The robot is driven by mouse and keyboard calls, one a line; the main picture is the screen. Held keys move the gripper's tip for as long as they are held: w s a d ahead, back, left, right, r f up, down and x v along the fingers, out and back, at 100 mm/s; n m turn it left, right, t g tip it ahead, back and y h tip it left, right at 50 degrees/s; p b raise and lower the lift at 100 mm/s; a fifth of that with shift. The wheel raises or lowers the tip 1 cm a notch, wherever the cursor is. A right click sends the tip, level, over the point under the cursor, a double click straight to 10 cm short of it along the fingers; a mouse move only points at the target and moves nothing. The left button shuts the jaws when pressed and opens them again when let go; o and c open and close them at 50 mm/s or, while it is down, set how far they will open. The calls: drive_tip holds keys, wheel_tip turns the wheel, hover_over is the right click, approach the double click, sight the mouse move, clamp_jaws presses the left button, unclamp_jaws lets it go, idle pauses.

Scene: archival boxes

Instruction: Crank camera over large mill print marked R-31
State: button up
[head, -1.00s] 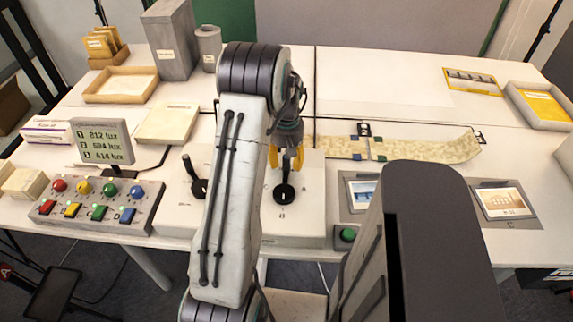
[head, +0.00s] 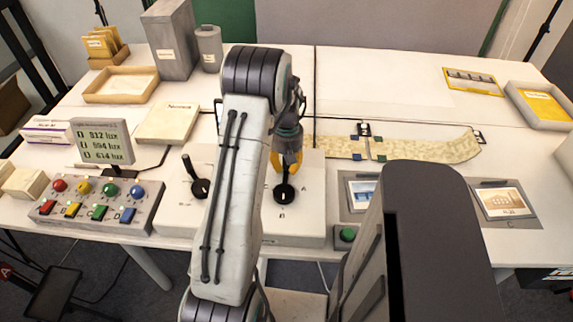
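My gripper (head: 286,165), with yellow fingers, is pointed down at the top of the right black crank lever (head: 285,193) on a white control box (head: 295,232). The fingers overlap the lever's upper end; whether they grip it cannot be told. A second black lever (head: 200,187) stands on the left of the box, tilted left. A print with an orange-brown building picture (head: 502,201) lies in the holder marked C at right; its small label looks like R-31 but is blurred. Another print (head: 362,193) lies in a grey holder, partly hidden by my body. No camera is clearly visible.
A button panel (head: 98,206) and a lux display (head: 102,141) stand at left. A green button (head: 346,235) is right of the control box. A long mottled strip (head: 430,150) lies behind. Boxes and a shallow tray (head: 122,85) stand at the back left.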

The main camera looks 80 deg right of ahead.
clamp_jaws()
drive_tip(key=shift+s, duration=0.1)
